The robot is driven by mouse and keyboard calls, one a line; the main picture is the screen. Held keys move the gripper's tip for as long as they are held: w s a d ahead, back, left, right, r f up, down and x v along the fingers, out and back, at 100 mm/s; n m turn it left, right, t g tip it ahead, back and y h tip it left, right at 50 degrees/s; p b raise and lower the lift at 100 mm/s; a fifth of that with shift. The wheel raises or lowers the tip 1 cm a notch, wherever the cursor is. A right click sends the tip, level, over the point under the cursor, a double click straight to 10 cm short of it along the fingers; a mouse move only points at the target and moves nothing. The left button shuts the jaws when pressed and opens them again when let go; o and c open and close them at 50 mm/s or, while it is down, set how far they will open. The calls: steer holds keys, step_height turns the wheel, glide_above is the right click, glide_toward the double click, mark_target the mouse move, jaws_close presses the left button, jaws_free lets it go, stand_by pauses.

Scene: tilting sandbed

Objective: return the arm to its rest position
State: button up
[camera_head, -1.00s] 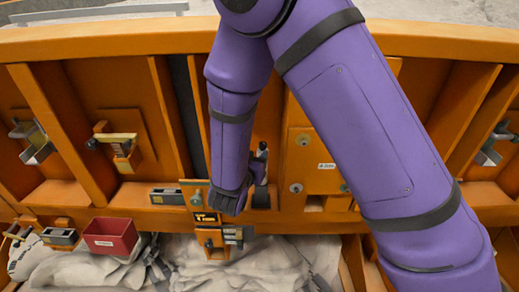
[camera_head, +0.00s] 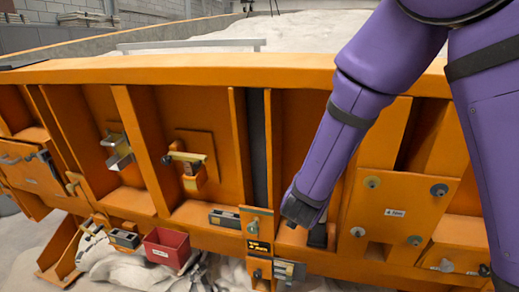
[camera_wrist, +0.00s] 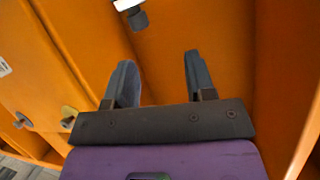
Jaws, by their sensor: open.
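My purple arm (camera_head: 340,150) reaches down from the upper right in the head view, in front of the orange sandbed wall (camera_head: 290,110). Its wrist end is near the lower part of the wall, right of the dark vertical strip. In the wrist view my gripper (camera_wrist: 157,75) is open, with its two grey fingers apart and nothing between them. The orange wall (camera_wrist: 75,45) lies behind the fingers. A small dark fitting with a bright top (camera_wrist: 137,18) shows beyond the fingertips. In the head view the fingers are mostly hidden behind the wrist.
A red bin (camera_head: 167,250) stands at the lower left, above a crumpled pale sheet (camera_head: 125,270). Brackets (camera_head: 118,152) and latches (camera_head: 190,172) stick out from the wall. A bolted plate (camera_head: 395,212) is right of my wrist. Pale sand (camera_head: 300,35) lies behind the top rim.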

steer(key=s+d+r+n+g+y, duration=0.35)
steer(key=s+r+y, duration=0.5)
steer(key=r, duration=0.45)
steer(key=s+d+r+n+g+h, duration=0.1)
steer(key=s+d, duration=0.3)
steer(key=s, duration=0.7)
steer(key=s+d+r+n+g+h, duration=0.1)
steer(key=s+d+g, duration=0.3)
steer(key=s, duration=0.7)
steer(key=shift+s+d+n, duration=0.2)
steer(key=shift+d+n, duration=0.3)
steer(key=shift+n, duration=0.15)
